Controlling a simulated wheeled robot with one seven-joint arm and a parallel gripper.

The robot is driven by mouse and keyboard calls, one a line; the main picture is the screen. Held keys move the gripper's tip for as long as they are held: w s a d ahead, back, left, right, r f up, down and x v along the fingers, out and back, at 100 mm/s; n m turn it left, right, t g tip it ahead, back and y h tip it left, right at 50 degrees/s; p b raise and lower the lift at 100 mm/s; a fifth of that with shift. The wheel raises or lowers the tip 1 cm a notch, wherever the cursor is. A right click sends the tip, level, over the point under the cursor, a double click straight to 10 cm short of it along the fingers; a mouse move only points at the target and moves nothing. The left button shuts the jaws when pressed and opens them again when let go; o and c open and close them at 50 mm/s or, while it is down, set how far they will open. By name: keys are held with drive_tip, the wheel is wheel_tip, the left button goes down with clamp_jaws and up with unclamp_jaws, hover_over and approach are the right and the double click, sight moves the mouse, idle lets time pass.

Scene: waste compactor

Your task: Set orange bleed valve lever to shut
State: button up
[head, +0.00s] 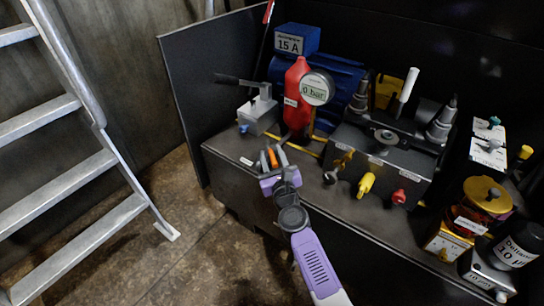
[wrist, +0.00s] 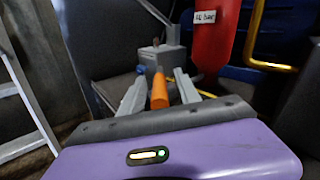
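The orange bleed valve lever (wrist: 159,92) points from the grey valve block (wrist: 153,58) towards the wrist camera. My gripper (wrist: 160,88) is open, with one finger on each side of the lever and a narrow gap visible on both sides. In the head view the lever (head: 272,159) shows as a small orange piece between the fingertips of my gripper (head: 272,156). The grey block (head: 260,113) with a dark handle stands just behind it on the bench. The lever's root and its exact valve position are hard to tell.
A red cylinder (head: 297,112) with a gauge (head: 317,88) reading 0 bar stands right of the block. A dark valve manifold (head: 378,150) with yellow and red knobs lies farther right. A metal ladder (head: 75,150) stands left, with open floor between it and the bench.

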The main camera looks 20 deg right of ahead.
clamp_jaws()
idle(1.3)
